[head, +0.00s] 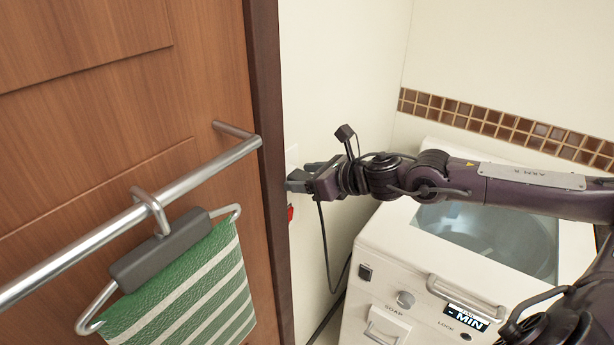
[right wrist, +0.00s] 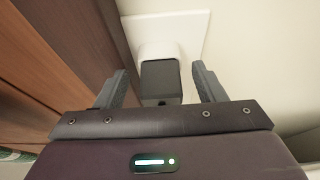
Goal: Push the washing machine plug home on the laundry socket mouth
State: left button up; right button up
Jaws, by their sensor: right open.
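The dark grey washing machine plug (right wrist: 161,78) shows in the right wrist view, in line with the white socket mouth (right wrist: 158,49). The socket's white plate (right wrist: 192,28) is on the wall; its edge also shows in the head view (head: 291,154). I cannot tell how deep the plug sits in the mouth. My right gripper (head: 300,178) is at the wall beside the door frame. Its fingers (right wrist: 160,73) are open, one on each side of the plug, with visible gaps. In the head view the gripper hides the plug. My left gripper is out of view.
A black cord (head: 324,245) hangs down along the wall below the gripper. A brown door frame (head: 266,130) stands close at the left, with a rail (head: 190,180) and striped green towel (head: 190,285). The white washing machine (head: 385,260) stands below my right arm. A small red item (head: 290,212) is below the gripper.

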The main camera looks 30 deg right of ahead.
jog(key=shift+s, duration=0.1)
jog(key=shift+b+v, duration=0.4)
jog(key=shift+v, duration=0.5)
jog(key=b+v, duration=0.1)
jog(key=v, duration=0.5)
jog(key=shift+f, duration=0.15)
